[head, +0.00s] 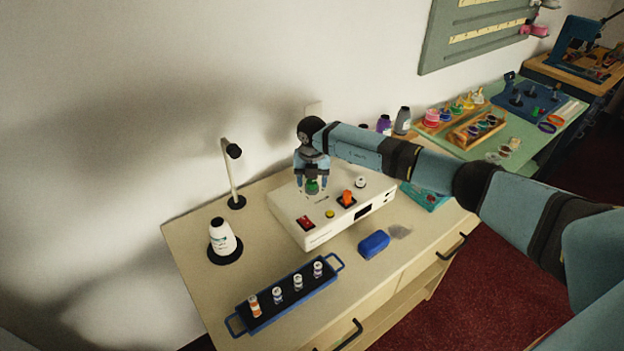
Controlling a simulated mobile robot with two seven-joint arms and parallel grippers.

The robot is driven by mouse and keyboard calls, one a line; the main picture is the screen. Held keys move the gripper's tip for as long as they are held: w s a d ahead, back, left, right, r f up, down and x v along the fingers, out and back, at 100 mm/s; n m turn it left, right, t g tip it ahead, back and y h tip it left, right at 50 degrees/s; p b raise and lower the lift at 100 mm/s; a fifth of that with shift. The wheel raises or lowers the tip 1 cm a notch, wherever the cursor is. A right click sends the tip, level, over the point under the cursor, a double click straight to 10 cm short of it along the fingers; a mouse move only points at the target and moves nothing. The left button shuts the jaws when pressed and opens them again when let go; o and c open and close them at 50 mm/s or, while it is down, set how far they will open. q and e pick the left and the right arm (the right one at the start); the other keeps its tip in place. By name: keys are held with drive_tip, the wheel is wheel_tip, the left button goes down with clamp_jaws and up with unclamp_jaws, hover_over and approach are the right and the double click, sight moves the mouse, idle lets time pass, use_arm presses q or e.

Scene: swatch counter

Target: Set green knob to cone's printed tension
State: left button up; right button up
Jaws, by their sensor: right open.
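A white machine box (318,235) stands on the wooden counter. The green knob (312,187) sits on the box's top, toward its back left. My right gripper (311,189) points down over the green knob, open, with its fingers at either side of it. I cannot tell whether they touch it. The knob's pointer and most of its scale are hidden or too small to read. A white thread cone (222,236) stands upright on a round black base left of the box. It bears a printed label, too small to read. My left gripper is not in view.
The box also has a red switch (306,222), an orange knob (347,198), a yellow button (330,213) and a white knob (361,182). A blue tray (262,327) of small spools and a blue block (373,244) lie in front. A thread stand (230,175) rises behind the cone.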

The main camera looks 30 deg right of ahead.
drive_tip(key=c, duration=0.9)
